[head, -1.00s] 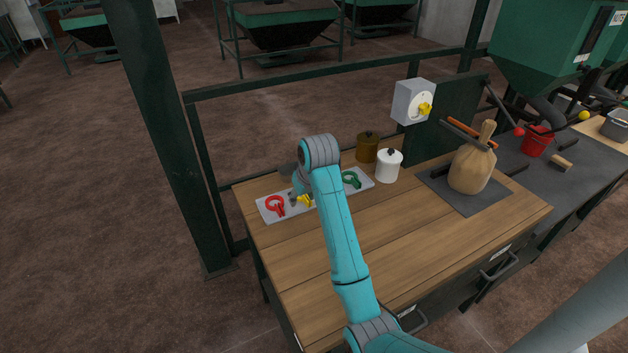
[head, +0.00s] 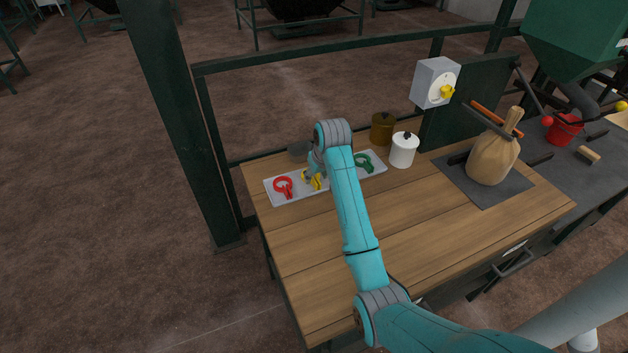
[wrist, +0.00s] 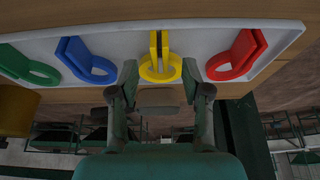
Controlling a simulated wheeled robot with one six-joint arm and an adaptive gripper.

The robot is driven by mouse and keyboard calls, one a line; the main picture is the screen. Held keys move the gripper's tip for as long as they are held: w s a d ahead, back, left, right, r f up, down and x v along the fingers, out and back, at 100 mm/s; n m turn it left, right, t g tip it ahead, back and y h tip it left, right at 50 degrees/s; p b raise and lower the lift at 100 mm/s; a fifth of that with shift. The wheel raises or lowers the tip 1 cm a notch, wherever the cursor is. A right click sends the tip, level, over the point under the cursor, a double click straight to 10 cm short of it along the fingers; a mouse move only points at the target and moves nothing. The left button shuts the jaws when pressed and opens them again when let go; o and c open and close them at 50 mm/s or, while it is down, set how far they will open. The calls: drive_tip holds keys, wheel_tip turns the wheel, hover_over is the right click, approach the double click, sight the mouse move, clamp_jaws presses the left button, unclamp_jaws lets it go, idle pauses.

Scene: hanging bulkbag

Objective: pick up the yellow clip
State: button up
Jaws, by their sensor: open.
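The yellow clip (wrist: 160,66) lies on a pale tray (wrist: 200,48) in the wrist view, its ring toward my gripper. In the head view the yellow clip (head: 313,181) shows just below my wrist, partly hidden by it. My gripper (wrist: 160,82) is open, with one finger on each side of the yellow clip's ring. I cannot tell whether the fingers touch it. On the same tray, a red clip (wrist: 236,56) lies to the right in the wrist view, and a blue clip (wrist: 86,62) and a green clip (wrist: 30,65) to the left.
A brown jar (head: 382,130) and a white jar (head: 403,150) stand right of the tray. A tied sack (head: 493,160) sits on a dark mat. A grey switch box (head: 435,83) stands behind. The front of the wooden table (head: 320,250) is clear.

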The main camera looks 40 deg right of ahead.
sight(313, 178)
drive_tip(key=shift+x, duration=1.25)
drive_tip(key=shift+s+a, duration=0.1)
clamp_jaws()
